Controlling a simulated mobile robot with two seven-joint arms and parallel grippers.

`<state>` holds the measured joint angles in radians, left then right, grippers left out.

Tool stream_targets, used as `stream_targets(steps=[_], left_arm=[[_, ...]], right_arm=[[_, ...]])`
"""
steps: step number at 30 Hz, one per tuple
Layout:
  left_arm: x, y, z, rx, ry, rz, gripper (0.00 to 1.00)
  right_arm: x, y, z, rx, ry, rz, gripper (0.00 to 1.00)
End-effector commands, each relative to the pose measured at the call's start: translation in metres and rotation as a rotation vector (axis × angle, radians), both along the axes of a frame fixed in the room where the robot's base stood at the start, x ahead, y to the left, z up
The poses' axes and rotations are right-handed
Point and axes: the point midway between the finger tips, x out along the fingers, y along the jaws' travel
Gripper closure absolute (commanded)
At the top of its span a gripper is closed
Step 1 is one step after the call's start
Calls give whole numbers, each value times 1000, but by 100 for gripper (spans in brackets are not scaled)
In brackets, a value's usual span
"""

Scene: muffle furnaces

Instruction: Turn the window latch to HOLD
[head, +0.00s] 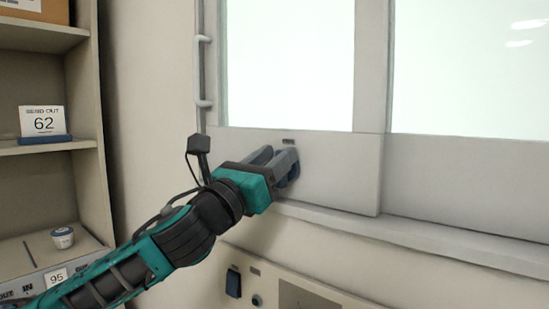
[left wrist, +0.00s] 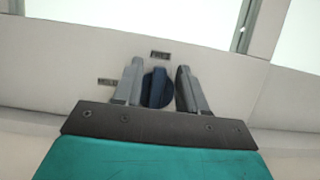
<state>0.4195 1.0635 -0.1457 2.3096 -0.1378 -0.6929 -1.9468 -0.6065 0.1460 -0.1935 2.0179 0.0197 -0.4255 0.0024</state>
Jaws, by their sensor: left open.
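The window latch is a dark blue round knob with a raised grip bar, on the pale panel below the window. In the left wrist view the latch (left wrist: 155,88) stands between my two grey fingers, its bar lined up toward the FREE label (left wrist: 160,55). The HOLD label (left wrist: 108,82) is to its left, partly hidden by a finger. My left gripper (left wrist: 160,88) is open around the latch, with a small gap visible at the right finger. In the head view my left gripper (head: 277,158) reaches the panel and covers most of the latch. My right gripper is out of view.
The window panel (head: 340,175) has a sill (head: 420,238) below and a vertical handle (head: 202,70) at left. A lower wall panel carries a dark blue switch (head: 233,283).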

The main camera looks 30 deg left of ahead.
Motion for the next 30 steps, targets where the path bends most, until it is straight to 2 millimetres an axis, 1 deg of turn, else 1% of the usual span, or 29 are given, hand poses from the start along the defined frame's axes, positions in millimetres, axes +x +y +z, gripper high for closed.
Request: stream_targets(steps=[2, 15, 24, 30], left_arm=[[0, 0, 0, 0, 0, 0, 58], [0, 0, 0, 0, 0, 0, 100], [0, 0, 0, -6, 0, 0, 100], [0, 1, 1, -59, 4, -1, 100]], right_arm=[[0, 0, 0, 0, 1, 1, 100], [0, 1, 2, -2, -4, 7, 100], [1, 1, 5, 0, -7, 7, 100], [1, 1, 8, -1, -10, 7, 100]])
